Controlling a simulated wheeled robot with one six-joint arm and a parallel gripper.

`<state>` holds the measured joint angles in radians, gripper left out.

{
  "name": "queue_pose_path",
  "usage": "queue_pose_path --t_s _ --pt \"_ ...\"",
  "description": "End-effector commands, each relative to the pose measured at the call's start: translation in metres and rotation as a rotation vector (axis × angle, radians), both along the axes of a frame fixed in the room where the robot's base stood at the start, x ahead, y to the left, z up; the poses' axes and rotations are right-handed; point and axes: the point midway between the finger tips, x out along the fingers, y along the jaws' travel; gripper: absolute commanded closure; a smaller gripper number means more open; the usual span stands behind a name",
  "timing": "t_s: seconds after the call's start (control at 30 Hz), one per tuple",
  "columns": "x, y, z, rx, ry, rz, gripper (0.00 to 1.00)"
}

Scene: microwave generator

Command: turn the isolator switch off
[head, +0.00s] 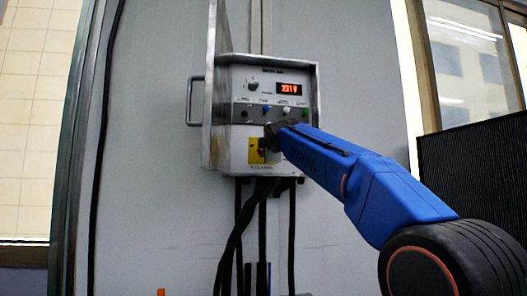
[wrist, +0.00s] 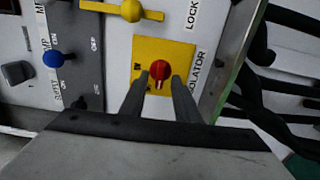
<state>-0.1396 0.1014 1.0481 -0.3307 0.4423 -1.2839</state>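The isolator switch is a red knob (wrist: 159,70) on a yellow plate (wrist: 178,51), labelled ISOLATOR, in the wrist view. In the head view the yellow plate (head: 255,151) is at the bottom of the control panel, and my arm hides part of it. My gripper (wrist: 161,82) has its two dark fingers apart, pointing at the red knob with one finger toward each side. In the head view my gripper (head: 270,135) is right at the panel. I cannot tell whether the fingers touch the knob.
The control box (head: 314,95) has an open door (head: 215,90) on its left, and a lit display (head: 289,89). A yellow knob (wrist: 131,10) and a blue knob (wrist: 53,59) are near the isolator. Black cables (head: 262,235) hang below. A dark panel (head: 475,170) stands at right.

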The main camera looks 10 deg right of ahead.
Motion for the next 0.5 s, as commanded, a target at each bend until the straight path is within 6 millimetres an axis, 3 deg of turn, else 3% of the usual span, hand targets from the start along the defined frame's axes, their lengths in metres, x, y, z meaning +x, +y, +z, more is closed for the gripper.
queue_pose_path --t_s 0.5 --pt "-0.083 0.000 0.000 -0.001 0.000 0.001 0.71"
